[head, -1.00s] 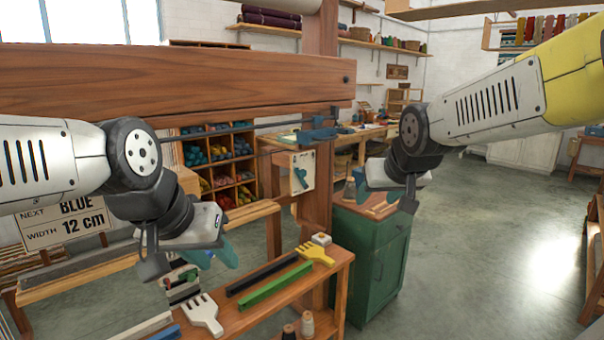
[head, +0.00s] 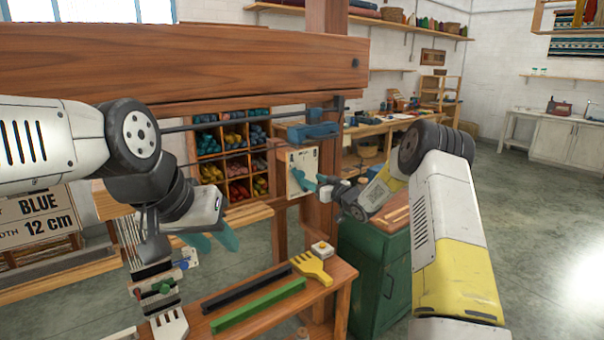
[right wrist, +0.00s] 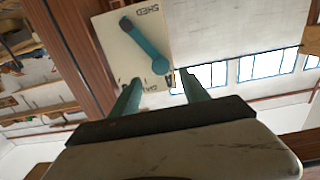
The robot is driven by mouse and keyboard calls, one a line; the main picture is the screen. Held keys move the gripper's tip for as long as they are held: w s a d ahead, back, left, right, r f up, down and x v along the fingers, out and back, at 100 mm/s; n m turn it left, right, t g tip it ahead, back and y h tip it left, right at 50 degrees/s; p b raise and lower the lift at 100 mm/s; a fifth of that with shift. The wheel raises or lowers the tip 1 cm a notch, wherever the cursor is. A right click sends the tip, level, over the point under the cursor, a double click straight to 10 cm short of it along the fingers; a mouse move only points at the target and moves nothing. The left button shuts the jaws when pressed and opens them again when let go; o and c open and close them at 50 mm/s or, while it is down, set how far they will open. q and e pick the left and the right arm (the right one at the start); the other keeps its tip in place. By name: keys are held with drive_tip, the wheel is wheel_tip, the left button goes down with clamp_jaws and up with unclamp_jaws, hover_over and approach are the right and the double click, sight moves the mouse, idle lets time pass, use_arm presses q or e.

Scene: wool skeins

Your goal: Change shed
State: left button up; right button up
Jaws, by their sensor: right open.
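The shed plate (head: 303,160) is a pale panel on the loom's upright post, with a teal lever (head: 300,180) on it. In the right wrist view the plate (right wrist: 112,48) is marked SHED, and the lever (right wrist: 147,44) lies aslant across it, with a dark tip at one end and a round end at the other. My right gripper (right wrist: 161,80) is open and empty, its fingertips close to the plate's edge near the lever's round end; I cannot tell whether they touch. My left gripper (head: 212,239) is open and empty in front of the loom.
A wooden bench (head: 250,310) holds a yellow comb (head: 313,268), a green bar (head: 258,307) and a black bar (head: 246,288). A green cabinet (head: 375,275) stands below my right forearm. The loom's thick beam (head: 180,62) spans above. Floor at right is clear.

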sight(302, 176)
drive_tip(key=x, duration=0.8)
drive_tip(key=shift+a+f, duration=0.1)
drive_tip(key=shift+f, duration=0.15)
clamp_jaws()
idle(1.2)
